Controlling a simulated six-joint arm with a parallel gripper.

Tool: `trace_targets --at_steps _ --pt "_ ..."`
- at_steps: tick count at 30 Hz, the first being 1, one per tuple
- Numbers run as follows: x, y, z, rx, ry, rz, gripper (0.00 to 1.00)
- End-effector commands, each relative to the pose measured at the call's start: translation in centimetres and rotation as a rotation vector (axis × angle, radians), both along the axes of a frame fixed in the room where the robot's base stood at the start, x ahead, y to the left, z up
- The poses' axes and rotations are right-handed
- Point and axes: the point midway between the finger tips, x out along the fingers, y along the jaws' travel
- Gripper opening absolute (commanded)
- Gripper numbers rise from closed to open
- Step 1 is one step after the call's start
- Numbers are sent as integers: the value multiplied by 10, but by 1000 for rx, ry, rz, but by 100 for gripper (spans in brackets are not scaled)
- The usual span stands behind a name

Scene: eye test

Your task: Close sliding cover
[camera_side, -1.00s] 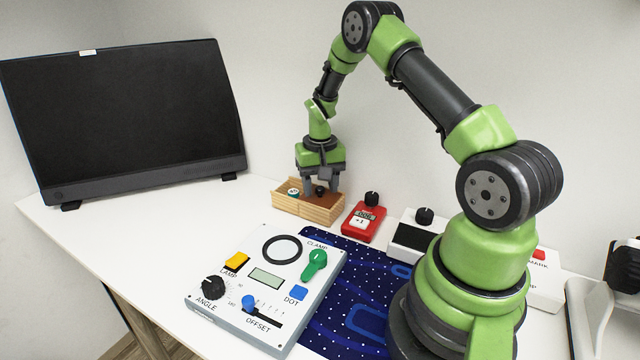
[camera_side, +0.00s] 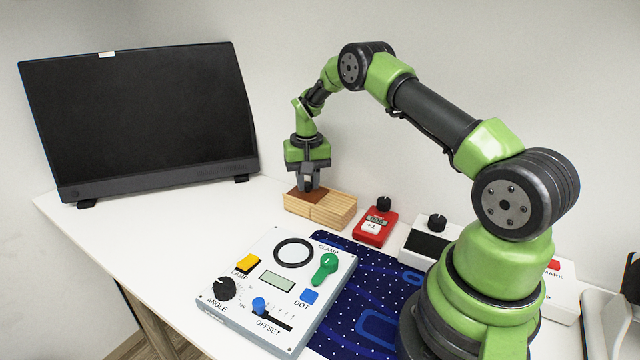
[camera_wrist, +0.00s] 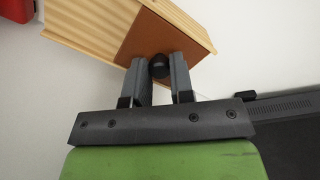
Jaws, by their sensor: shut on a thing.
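A light wooden box (camera_side: 335,211) stands on the white table, below my gripper (camera_side: 308,187) in the side view. A brown cover panel (camera_side: 296,194) lies over the left part of its top. In the wrist view the brown cover (camera_wrist: 143,32) lies near one end of the box, beside light wood slats (camera_wrist: 85,18). A round black knob (camera_wrist: 159,66) stands on the cover between the two fingers of my gripper (camera_wrist: 160,75). My gripper is shut on this knob. The inside of the box is hidden.
A red device (camera_side: 376,226) stands right of the box. A panel (camera_side: 243,315) with knobs and switches and a blue patterned mat (camera_side: 362,270) lie in front. A dark monitor (camera_side: 140,125) stands behind left. The table (camera_side: 175,235) is bare left of the box.

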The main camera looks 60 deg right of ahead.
Motion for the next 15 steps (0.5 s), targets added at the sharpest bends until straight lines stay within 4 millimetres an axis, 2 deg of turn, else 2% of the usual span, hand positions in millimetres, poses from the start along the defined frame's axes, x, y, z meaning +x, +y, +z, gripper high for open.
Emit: trace_targets --at_steps 5,15 --pt "8 -1 -1 -3 0 0 0" --pt "10 0 -1 -4 -4 2 0"
